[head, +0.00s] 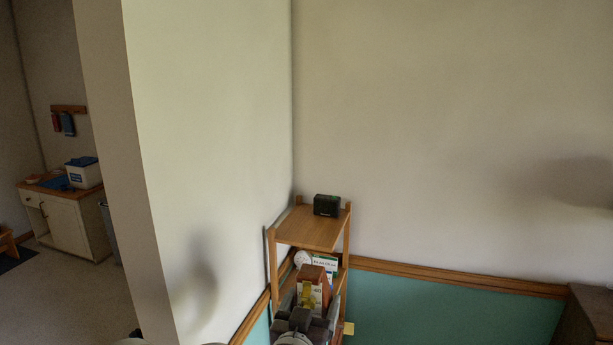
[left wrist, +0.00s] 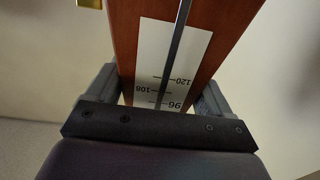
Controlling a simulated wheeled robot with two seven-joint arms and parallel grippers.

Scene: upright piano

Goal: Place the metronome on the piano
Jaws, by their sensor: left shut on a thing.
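The metronome (head: 313,287) is a reddish-brown wooden case with a pale scale plate, low in the head view in front of a shelf rack. In the left wrist view the metronome (left wrist: 205,28) fills the space between the fingers, with its rod and tempo numbers showing. My left gripper (head: 304,318) is shut on the metronome; its fingers also show in the left wrist view (left wrist: 158,98). The piano is perhaps the dark brown edge (head: 594,312) at the lower right of the head view, mostly cut off. My right gripper is not in view.
A wooden shelf rack (head: 312,228) stands in the corner with a small black device (head: 326,205) on top. A round white object (head: 302,258) and a white-green box (head: 326,264) sit on its lower shelf. A white cabinet (head: 70,222) stands far left, past a wall edge.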

